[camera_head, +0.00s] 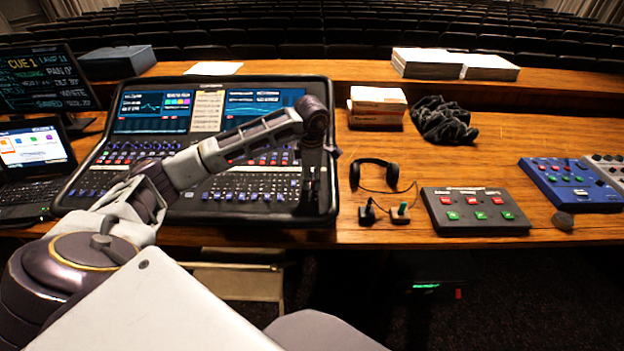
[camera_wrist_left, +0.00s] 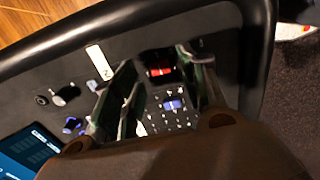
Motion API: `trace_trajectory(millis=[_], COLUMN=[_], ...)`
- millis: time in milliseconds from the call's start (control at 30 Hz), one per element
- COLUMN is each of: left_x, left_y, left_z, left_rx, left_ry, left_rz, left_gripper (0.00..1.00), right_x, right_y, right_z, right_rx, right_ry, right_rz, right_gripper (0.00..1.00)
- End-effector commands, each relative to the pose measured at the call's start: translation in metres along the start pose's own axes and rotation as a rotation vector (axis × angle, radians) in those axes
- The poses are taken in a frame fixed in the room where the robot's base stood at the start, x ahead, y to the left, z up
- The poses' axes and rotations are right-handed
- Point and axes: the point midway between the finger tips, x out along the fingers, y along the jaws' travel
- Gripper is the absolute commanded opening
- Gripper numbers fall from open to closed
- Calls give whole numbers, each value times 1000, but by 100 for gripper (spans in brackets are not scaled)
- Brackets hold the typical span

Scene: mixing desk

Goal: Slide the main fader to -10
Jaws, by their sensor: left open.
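The mixing desk (camera_head: 172,208) stands on the wooden table at the left, with two lit screens and rows of faders and knobs. My left arm reaches over it, and my left gripper (camera_head: 309,190) points down at its right end. In the left wrist view my gripper (camera_wrist_left: 163,98) is open, its fingers apart over the panel. A red cap (camera_wrist_left: 161,72), perhaps the main fader, shows between the fingers, with a blue-violet cap (camera_wrist_left: 174,104) near it. I cannot read the fader's scale. My right gripper is out of view.
Headphones (camera_head: 374,166) with a cable lie just right of the desk. A dark button box (camera_head: 475,210) and a blue box (camera_head: 570,184) stand further right. A laptop (camera_head: 35,152) stands at the left. A white label (camera_wrist_left: 99,62) is on the panel.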

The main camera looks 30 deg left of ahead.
Motion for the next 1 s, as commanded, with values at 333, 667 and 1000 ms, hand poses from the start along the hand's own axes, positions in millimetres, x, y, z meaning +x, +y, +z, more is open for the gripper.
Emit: trace_trajectory(millis=[333, 667, 1000], left_x=[-50, -92, -105], left_y=[1, 0, 0], left_z=[0, 0, 0], left_rx=[1, 0, 1], left_ry=[-1, -2, 0], left_rz=[3, 1, 0], left_gripper=[43, 43, 43], right_x=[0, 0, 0], right_y=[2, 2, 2], right_z=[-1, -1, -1], right_rx=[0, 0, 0], right_ry=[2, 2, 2], right_rz=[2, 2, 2], right_gripper=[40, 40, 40])
